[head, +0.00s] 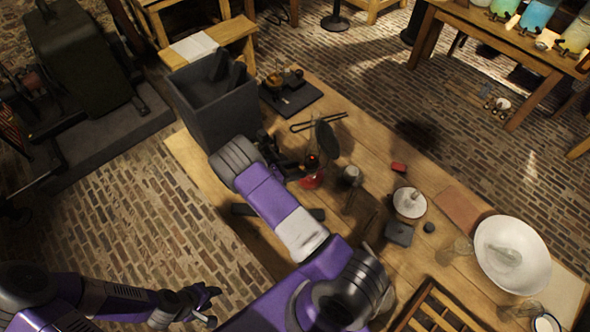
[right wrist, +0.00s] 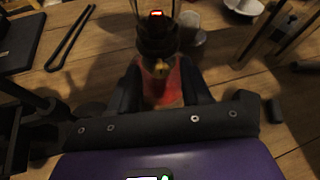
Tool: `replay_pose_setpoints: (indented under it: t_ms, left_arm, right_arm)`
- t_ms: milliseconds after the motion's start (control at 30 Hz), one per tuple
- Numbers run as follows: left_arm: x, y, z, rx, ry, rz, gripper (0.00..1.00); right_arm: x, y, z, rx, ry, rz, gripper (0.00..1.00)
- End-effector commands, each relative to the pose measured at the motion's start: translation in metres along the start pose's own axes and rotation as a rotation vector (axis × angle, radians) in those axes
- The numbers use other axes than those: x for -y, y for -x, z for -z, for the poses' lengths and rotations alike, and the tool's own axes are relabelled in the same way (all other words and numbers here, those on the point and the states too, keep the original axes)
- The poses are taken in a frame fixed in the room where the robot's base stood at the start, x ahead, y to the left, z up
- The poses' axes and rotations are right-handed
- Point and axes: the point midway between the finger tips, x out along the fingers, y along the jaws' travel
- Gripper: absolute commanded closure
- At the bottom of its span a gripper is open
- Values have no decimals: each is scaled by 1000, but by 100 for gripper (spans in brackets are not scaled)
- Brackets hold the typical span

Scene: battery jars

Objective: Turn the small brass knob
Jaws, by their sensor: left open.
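The small brass knob (right wrist: 161,69) sticks out from the dark burner of an oil lamp in the right wrist view. The lamp has a red base (right wrist: 161,85), a glass chimney and a glowing wick. Its red base also shows in the head view (head: 312,179); the knob is not clear there. My right gripper (right wrist: 160,80) has its two dark fingers apart, one on each side of the knob and red base. I cannot tell any contact. My left gripper (head: 212,305) is open and empty, low at the left, away from the table.
A dark grey bin (head: 215,105) stands behind my right forearm. Tongs (head: 318,121) lie near the lamp, and a small jar (head: 351,175) stands to its right. A white bowl (head: 512,256) and a wooden rack (head: 440,309) are farther right on the table.

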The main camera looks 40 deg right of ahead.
Motion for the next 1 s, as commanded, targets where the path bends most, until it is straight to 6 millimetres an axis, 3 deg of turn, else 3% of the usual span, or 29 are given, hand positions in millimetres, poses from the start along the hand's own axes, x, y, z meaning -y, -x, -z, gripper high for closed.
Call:
replay_pose_setpoints:
  t_ms: [333, 700, 1000]
  left_arm:
    - [0, -1, 0, 0, 0, 0, 57]
    - [2, -7, 0, 0, 0, 0, 57]
    - [3, -7, 0, 0, 0, 0, 57]
  right_arm:
    - [0, 6, 1, -2, 0, -2, 52]
    - [-1, 62, 1, -2, -1, -3, 52]
    - [0, 76, 0, -1, 0, 0, 52]
